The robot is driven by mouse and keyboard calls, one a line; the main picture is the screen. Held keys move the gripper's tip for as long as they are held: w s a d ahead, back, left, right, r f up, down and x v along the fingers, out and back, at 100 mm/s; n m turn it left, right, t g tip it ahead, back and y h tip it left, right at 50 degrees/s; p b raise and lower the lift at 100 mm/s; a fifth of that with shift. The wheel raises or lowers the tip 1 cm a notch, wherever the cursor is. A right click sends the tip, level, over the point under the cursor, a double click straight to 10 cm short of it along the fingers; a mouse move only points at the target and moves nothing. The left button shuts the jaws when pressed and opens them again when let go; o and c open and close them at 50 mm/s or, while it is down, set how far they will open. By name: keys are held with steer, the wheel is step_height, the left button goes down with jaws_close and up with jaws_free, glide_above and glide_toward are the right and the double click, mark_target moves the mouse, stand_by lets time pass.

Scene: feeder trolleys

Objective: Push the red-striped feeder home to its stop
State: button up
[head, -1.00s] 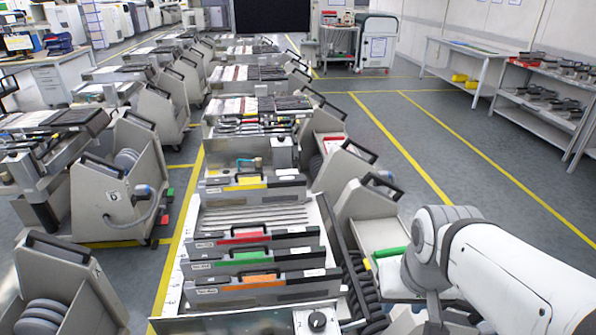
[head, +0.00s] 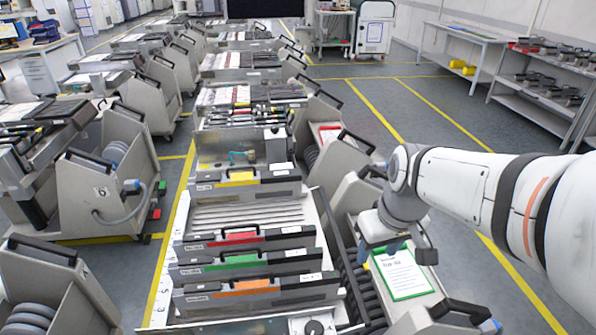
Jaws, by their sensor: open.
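The red-striped feeder (head: 280,237) is a grey bar with a black handle, lying across the near trolley's slotted bed (head: 245,217). It is the farthest of three feeders there. The green-striped feeder (head: 280,257) and the orange-striped feeder (head: 290,285) lie parallel on its near side. I cannot tell from this view how far it sits from its stop. My gripper (head: 398,250) is open and empty, to the right of the feeders and apart from them, over the trolley's right side. Its fingers are partly hidden by the wrist.
A yellow-striped feeder (head: 275,177) lies beyond the bare slots. A clipboard (head: 405,275) with a green clip lies below my gripper. Grey reel holders with handles line the trolley's right side. Other trolleys stand left and behind. Open floor (head: 510,190) lies to the right.

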steer(key=w+a+f+n+g+y, duration=0.1)
steer(key=w+a+f+n, duration=0.1)
steer(key=w+a+n, duration=0.4)
steer(key=w+a+f+n+g+y, duration=0.1)
steer(key=w+a+f+n, duration=0.15)
steer(key=w, duration=0.55)
steer(key=n+g+y, duration=0.1)
steer(key=n, duration=0.7)
glide_above(277, 231)
steer(key=d, duration=0.3)
steer(key=f, duration=0.8)
steer(key=f+b, duration=0.1)
steer(key=f, duration=0.2)
steer(key=shift+a+f, duration=0.25)
steer(key=shift+f, duration=0.15)
steer(key=shift+w+a+f, duration=0.2)
steer(key=shift+a+f, duration=0.1)
steer(key=shift+f, duration=0.05)
steer(key=shift+f, duration=0.1)
steer(key=p+x, duration=0.1)
steer(key=x, duration=0.6)
steer(key=shift+s+a+f, duration=0.1)
steer(key=shift+a+f, duration=0.05)
steer(key=shift+a, duration=0.05)
steer(key=shift+c, duration=0.5)
